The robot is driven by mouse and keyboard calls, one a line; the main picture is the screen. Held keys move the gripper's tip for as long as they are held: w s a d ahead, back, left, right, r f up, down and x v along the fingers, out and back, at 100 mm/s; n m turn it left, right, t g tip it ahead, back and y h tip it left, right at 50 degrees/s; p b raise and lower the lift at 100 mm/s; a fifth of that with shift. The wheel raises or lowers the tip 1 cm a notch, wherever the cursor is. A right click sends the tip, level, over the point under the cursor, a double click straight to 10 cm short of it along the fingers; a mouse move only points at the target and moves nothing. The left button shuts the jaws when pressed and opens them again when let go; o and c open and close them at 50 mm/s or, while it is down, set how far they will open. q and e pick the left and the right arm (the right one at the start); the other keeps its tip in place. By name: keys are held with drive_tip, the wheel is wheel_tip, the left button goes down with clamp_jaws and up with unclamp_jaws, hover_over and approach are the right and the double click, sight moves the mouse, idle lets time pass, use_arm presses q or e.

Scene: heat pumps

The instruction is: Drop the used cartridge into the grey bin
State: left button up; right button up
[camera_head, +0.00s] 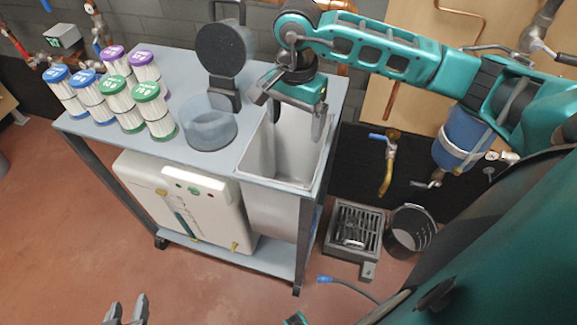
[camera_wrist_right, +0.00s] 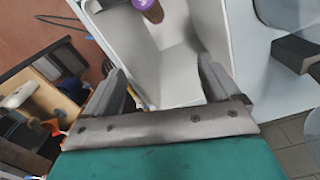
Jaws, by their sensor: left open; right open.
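The grey bin (camera_head: 256,160) is a deep, open-topped box set in the right end of the cart. My right gripper (camera_head: 292,108) is open over its mouth, fingers pointing down, with nothing between them. In the right wrist view, the gripper (camera_wrist_right: 165,78) is open above the bin (camera_wrist_right: 165,60). The used cartridge (camera_wrist_right: 150,10), brownish with a purple cap, shows at the top edge of that view, within the bin's outline and apart from the fingers. Most of it is cut off, and it is hidden in the head view. My left gripper (camera_head: 127,311) is open and empty at the bottom edge.
Several clean cartridges with blue, green and purple caps (camera_head: 118,95) stand on the cart's left. A clear bowl (camera_head: 209,125) and a black round lid (camera_head: 222,48) are beside the bin. A black bucket (camera_head: 410,230) and a slatted grey box (camera_head: 354,228) stand on the floor.

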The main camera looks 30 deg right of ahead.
wheel_tip(320, 180, up, 12)
drive_tip(key=shift+r+p, duration=0.15)
drive_tip(key=shift+p, duration=0.2)
idle(0.4)
